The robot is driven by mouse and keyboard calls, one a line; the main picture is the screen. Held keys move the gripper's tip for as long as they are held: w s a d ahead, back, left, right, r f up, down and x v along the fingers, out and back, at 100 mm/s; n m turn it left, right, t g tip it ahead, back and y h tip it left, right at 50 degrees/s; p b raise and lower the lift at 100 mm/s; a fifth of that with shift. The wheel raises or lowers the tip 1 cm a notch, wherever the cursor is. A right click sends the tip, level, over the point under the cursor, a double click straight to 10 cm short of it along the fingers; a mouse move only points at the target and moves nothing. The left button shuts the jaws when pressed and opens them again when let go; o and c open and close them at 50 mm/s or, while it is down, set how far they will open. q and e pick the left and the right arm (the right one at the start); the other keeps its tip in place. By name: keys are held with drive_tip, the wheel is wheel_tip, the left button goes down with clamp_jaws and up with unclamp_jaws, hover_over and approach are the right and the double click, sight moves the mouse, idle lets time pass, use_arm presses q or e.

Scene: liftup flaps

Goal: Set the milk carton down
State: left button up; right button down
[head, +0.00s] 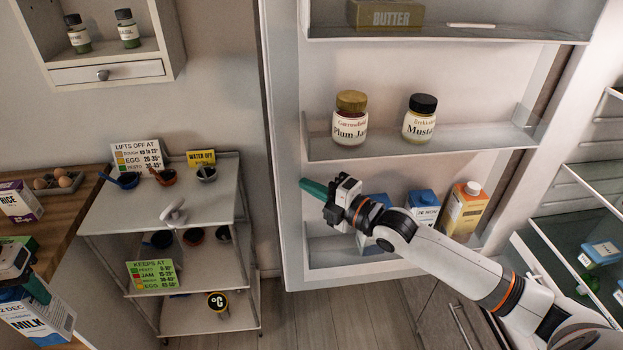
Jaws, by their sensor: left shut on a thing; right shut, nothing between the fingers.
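The milk carton (38,322) is white and blue, marked MILK, at the lower left edge of the head view. My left gripper (36,289) is shut on its top part, and the carton looks upright. Its bottom is cut off, so I cannot tell whether it touches the wooden counter (76,202). My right gripper (312,188) is shut and empty, in front of the open fridge door's lower shelf. My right arm hides part of that shelf and its cartons.
Blue cartons (423,200) and an orange carton (466,208) stand on the door's lower shelf. Two jars (349,124) stand above. A metal cart (205,203) with small bowls is left of the door. A rice box (19,202) and eggs (60,181) are on the counter.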

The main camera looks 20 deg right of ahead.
use_arm(q)
drive_tip(key=shift+r, duration=0.25)
use_arm(e)
drive_tip(key=shift+w+d, duration=0.2)
drive_tip(key=shift+w, duration=0.25)
